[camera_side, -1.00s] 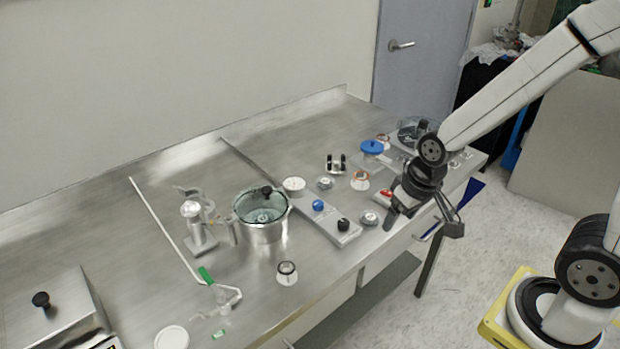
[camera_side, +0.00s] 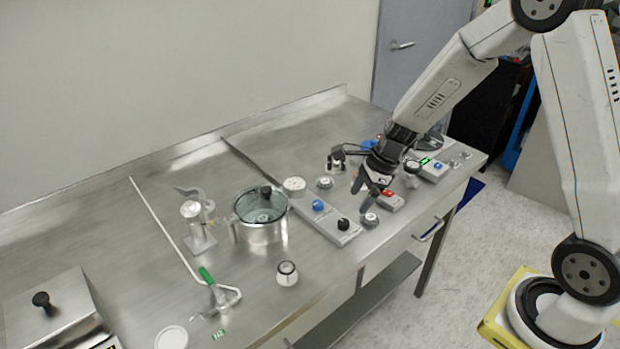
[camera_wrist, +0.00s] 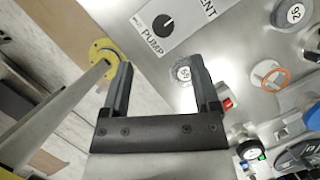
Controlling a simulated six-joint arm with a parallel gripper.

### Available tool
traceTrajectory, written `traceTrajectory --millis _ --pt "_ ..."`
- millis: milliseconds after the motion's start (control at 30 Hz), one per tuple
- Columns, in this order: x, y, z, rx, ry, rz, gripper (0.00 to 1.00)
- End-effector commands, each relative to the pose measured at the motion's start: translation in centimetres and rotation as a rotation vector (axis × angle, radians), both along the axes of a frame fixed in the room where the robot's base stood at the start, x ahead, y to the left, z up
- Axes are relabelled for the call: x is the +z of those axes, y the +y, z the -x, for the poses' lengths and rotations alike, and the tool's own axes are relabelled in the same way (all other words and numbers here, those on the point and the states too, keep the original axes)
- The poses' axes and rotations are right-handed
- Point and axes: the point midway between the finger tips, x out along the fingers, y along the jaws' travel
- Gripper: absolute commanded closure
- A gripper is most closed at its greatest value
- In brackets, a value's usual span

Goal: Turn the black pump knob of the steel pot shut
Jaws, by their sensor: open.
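The steel pot (camera_side: 262,232) stands upright mid-table in the side view, with a clear lid and a small black knob on top. To its right a grey control panel (camera_side: 325,219) lies on the table, with a blue knob (camera_side: 318,205) and the black pump knob (camera_side: 343,224) at its near end. In the wrist view the pump knob (camera_wrist: 163,24) sits beside the word PUMP, beyond the fingertips. My gripper (camera_side: 362,198) is open and empty, above the table right of the pump knob and apart from it. Its two fingers (camera_wrist: 161,70) show in the wrist view.
A silver numbered weight (camera_side: 370,219) stands close right of the pump knob. A red-switched box (camera_side: 390,201) lies under my gripper's right side. A white-capped jar (camera_side: 287,273) stands in front of the pot. A glass valve with a green handle (camera_side: 207,275) lies front left.

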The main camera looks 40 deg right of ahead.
Motion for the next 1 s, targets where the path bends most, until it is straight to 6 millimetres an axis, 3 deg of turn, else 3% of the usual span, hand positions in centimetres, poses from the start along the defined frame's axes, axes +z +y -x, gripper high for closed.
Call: traceTrajectory --millis 467,1000 --pt "-0.6 0.0 -0.5 -0.060 0.014 -0.025 0.21" --pt "-5.2 1.6 -1.5 -0.059 0.015 -0.023 0.21"
